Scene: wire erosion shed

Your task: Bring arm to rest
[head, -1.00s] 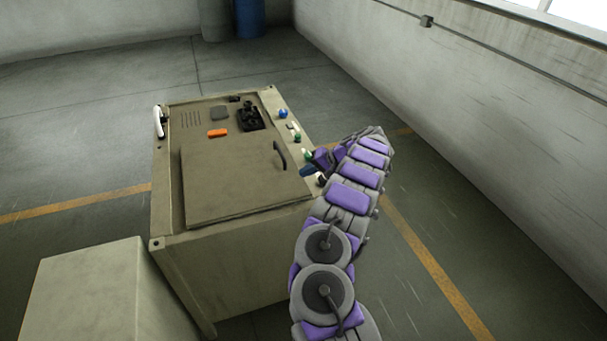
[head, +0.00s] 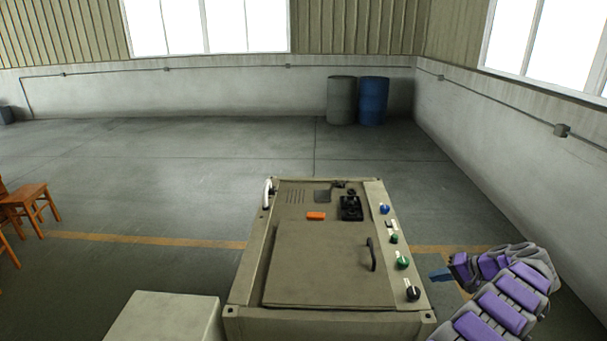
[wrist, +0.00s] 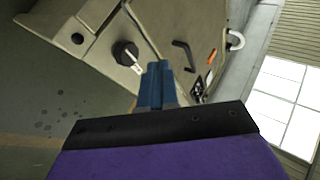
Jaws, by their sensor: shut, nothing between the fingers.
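My gripper (head: 438,274) has blue fingers and is at the right of the head view, just right of the machine's control strip and apart from it. My purple and grey arm bends toward it from the lower right. In the wrist view my gripper (wrist: 157,75) points toward the machine, its two blue fingers together with nothing between them. The beige machine (head: 330,325) stands in the middle of the head view, with its lid (head: 315,270) down flat. The black rotary knob (head: 413,293) is the control closest to my gripper; it also shows in the wrist view (wrist: 125,52).
Green (head: 402,262) and blue (head: 384,209) knobs line the machine's right strip. An orange block (head: 316,216) lies on top. A beige box (head: 165,318) stands at front left. Wooden chairs (head: 28,200) are at far left; a grey (head: 341,100) and a blue drum (head: 373,101) stand behind. Floor between is clear.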

